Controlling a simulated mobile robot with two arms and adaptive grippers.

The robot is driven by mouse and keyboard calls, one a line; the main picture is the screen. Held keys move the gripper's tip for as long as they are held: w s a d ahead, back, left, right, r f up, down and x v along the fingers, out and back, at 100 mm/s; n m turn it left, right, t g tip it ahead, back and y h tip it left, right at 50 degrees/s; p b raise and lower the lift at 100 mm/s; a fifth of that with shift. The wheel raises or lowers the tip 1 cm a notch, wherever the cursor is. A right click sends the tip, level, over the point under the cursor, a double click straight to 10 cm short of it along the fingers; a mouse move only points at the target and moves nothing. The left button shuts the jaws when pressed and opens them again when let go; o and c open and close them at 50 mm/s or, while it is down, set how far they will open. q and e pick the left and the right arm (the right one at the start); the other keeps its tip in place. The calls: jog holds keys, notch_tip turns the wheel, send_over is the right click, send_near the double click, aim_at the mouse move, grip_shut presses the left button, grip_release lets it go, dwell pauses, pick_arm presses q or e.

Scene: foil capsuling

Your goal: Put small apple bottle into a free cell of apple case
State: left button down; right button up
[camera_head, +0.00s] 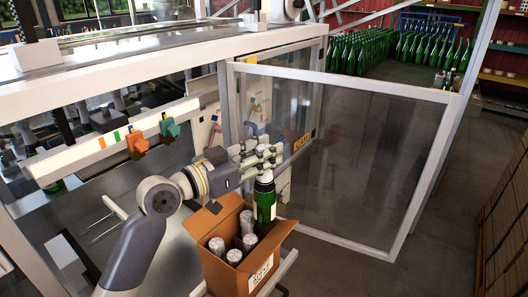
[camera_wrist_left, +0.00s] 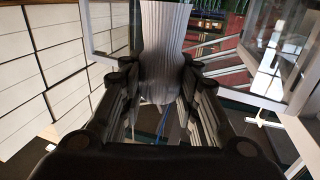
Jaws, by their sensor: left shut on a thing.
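My left gripper (camera_head: 266,156) is shut on the upper part of a dark green bottle (camera_head: 265,203) with a pale label and holds it upright. In the left wrist view a ribbed silvery capsule (camera_wrist_left: 160,45) stands between the two fingers. The bottle is at the back right of the open cardboard apple case (camera_head: 224,272). Its lower end overlaps the case opening in the picture; I cannot tell whether it is inside a cell. Several silver-topped bottles (camera_head: 217,245) stand in the case. The cell floors are hidden. My right gripper is not in view.
A clear framed panel (camera_head: 350,150) stands close behind and right of the gripper. A rail with orange and green clamps (camera_head: 137,143) runs at the left. Many green bottles (camera_head: 385,52) stand far back. Open floor lies right of the panel.

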pick_arm(q)
jog(key=shift+f+b, duration=0.25)
jog(key=shift+b, duration=0.1)
dwell(0.7)
jog(key=b, duration=0.3)
send_over(256, 205)
jog(key=x, duration=0.3)
jog(key=shift+a+f, duration=0.2)
jog(key=shift+f, duration=1.85)
jog(key=shift+f+b, duration=4.2)
jog(key=shift+f, duration=0.5)
jog(key=shift+s, duration=0.1)
